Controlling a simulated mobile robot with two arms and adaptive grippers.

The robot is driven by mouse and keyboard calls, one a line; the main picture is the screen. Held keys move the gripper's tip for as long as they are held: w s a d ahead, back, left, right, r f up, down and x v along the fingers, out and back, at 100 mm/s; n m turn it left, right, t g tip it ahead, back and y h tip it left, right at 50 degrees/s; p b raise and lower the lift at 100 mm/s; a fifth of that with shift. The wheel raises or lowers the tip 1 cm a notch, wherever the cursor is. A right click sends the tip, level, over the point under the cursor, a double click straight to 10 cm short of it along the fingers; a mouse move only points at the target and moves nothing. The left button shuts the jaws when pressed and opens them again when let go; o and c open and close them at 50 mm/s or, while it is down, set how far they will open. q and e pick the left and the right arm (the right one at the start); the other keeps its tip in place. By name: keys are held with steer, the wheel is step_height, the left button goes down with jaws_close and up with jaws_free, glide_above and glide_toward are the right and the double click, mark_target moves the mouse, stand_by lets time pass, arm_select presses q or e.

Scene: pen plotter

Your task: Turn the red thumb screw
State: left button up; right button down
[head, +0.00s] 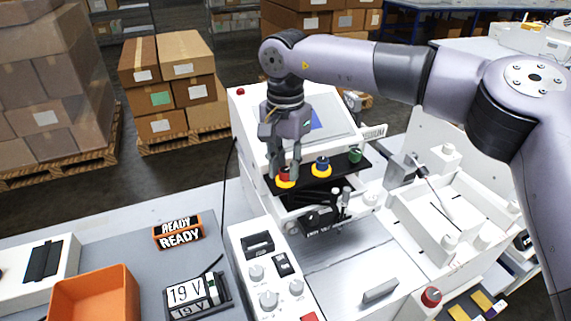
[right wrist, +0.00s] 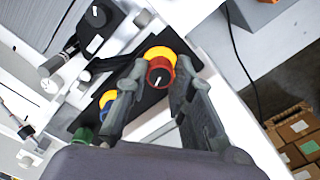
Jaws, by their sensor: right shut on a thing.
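The red thumb screw (head: 285,174) sits on a yellow collar on the black bar of the plotter, leftmost of three coloured screws in the head view. My right gripper (head: 284,166) reaches down onto it from above. In the right wrist view the red screw (right wrist: 160,73), with a white mark on its dark top, lies between the two fingers of my right gripper (right wrist: 160,75), which is shut on it. The fingers partly hide the screw in the head view. My left gripper is not in view.
A blue screw (head: 321,163) on a yellow collar and a green screw (head: 355,155) stand along the same bar, close to the right gripper. A control panel with knobs (head: 268,299), a READY sign (head: 178,232) and an orange bin (head: 95,298) are in front.

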stand_by(0.3)
steer(key=m+b, duration=0.1)
steer(key=m, duration=0.3)
steer(key=m+b, duration=0.1)
steer(key=m, duration=0.3)
steer(key=shift+b, duration=0.35)
steer(key=m+b, duration=0.1)
steer(key=m, duration=0.4)
steer(key=shift+r+m+b, duration=0.1)
steer(key=shift+m+b, duration=0.35)
steer(key=shift+m, duration=1.45)
steer(key=c, duration=1.7)
jaws_free()
steer(key=shift+o, duration=0.2)
